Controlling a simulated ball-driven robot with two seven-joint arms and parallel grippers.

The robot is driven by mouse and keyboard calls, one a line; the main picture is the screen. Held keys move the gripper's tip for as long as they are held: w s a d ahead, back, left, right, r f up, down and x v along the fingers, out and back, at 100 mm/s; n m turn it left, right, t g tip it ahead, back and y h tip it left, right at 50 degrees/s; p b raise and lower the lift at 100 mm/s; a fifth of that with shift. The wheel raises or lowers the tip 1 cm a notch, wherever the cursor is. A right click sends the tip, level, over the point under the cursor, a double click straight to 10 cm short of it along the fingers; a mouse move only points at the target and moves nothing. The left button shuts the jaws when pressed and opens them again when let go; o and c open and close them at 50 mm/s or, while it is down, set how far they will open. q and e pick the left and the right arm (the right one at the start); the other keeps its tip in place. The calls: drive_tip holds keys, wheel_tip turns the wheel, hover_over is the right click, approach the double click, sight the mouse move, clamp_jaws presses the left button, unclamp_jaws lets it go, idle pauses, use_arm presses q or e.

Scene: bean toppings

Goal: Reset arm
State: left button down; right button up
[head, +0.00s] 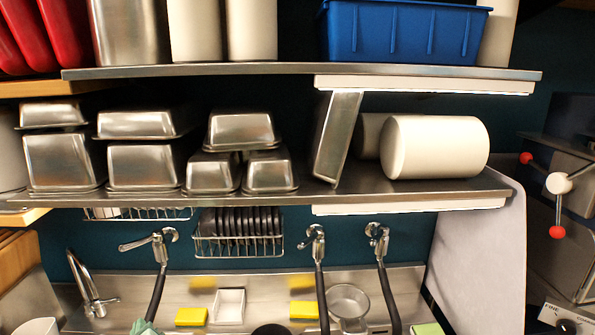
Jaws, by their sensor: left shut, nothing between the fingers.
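I cannot make out either of my grippers in the head view. No arm of mine can be clearly made out either. A dark rounded shape (271,329) is cut off by the bottom edge, and I cannot tell what it is.
Two metal shelves (300,72) hold steel pans (143,165), a white cylinder (435,147) and a blue bin (402,32). Below are taps with black hoses (388,295), a dish rack (238,246), yellow sponges (191,316) and a strainer (347,300). A machine with red knobs (557,232) stands right.

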use_arm(q)
drive_tip(key=s+d+n+g+h, duration=0.1)
drive_tip(key=s+d+n+g, duration=0.2)
drive_tip(key=s+n, duration=0.85)
drive_tip(key=s+d+n+g+h, duration=0.1)
drive_tip(key=s+d+n+g, duration=0.4)
drive_tip(key=s, duration=1.1)
drive_tip(key=s+d+f+n+g+h+b, duration=0.15)
drive_tip(key=f+b, duration=0.55)
drive_tip(key=f, duration=1.5)
drive_tip(key=s+d+f+n+g+h+b, duration=0.2)
drive_tip(key=f+b, duration=0.6)
drive_tip(key=f, duration=1.4)
drive_tip(key=s+a+f+n+g+h+b, duration=0.1)
drive_tip(key=s+f+b, duration=0.9)
drive_tip(key=s+f, duration=1)
wheel_tip(320, 180, down, 4)
drive_tip(key=shift+s+f, duration=0.15)
drive_tip(key=shift+s, duration=0.1)
use_arm(e)
wheel_tip(320, 180, down, 25)
drive_tip(key=s, duration=0.2)
drive_tip(key=shift+s+d+g, duration=0.2)
drive_tip(key=shift+s+g, duration=0.05)
drive_tip(key=shift+g, duration=0.05)
use_arm(q)
drive_tip(key=shift+g, duration=0.35)
